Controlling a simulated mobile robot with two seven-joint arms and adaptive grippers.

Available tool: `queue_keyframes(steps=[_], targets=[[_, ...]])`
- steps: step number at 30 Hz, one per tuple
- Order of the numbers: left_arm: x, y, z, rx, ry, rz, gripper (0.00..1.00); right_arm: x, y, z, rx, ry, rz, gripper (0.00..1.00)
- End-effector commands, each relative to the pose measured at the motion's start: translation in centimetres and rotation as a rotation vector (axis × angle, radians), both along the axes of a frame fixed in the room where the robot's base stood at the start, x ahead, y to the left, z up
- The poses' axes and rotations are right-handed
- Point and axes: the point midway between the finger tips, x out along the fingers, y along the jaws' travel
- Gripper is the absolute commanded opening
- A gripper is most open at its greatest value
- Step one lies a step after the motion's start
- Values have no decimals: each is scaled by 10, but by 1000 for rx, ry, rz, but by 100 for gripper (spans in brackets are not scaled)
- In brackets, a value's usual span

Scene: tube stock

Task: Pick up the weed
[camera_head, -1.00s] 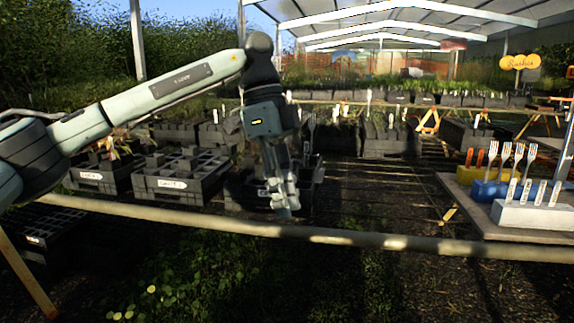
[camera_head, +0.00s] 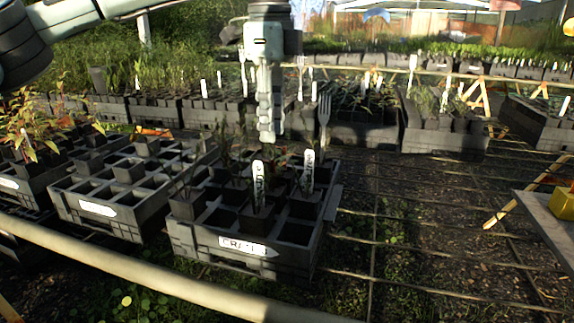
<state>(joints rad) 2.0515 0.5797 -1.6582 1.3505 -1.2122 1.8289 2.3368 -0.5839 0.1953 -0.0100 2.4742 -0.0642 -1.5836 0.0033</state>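My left gripper (camera_head: 268,138) points down over the back part of a black crate (camera_head: 290,262) of square pots. Its fingers overlap each other in this view, so I cannot tell if they are open or shut. Thin dark seedlings (camera_head: 232,168) stand in several pots around and below the fingertips. A small plant with reddish leaves (camera_head: 283,158) shows just beside the fingertips. I cannot tell which plant is the weed, or whether the fingers touch it. My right gripper is not in view.
White labels (camera_head: 258,187) and a fork (camera_head: 324,122) stand upright in the crate. A second crate (camera_head: 150,212) is to the left, with red-leaved plants (camera_head: 30,135) beyond it. A pale rail (camera_head: 150,278) crosses the front. Mesh benching (camera_head: 400,225) at right is mostly bare.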

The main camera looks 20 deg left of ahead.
Motion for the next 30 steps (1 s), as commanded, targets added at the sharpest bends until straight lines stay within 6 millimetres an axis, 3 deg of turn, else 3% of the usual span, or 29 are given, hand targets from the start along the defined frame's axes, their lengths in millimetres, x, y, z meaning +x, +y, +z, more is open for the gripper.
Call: queue_keyframes(steps=[5,21,30], targets=[[0,0,-7,0,0,0,28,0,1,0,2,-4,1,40],[-6,1,-74,0,2,0,28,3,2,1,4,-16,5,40],[-5,0,-78,-1,0,0,26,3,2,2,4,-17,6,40]])
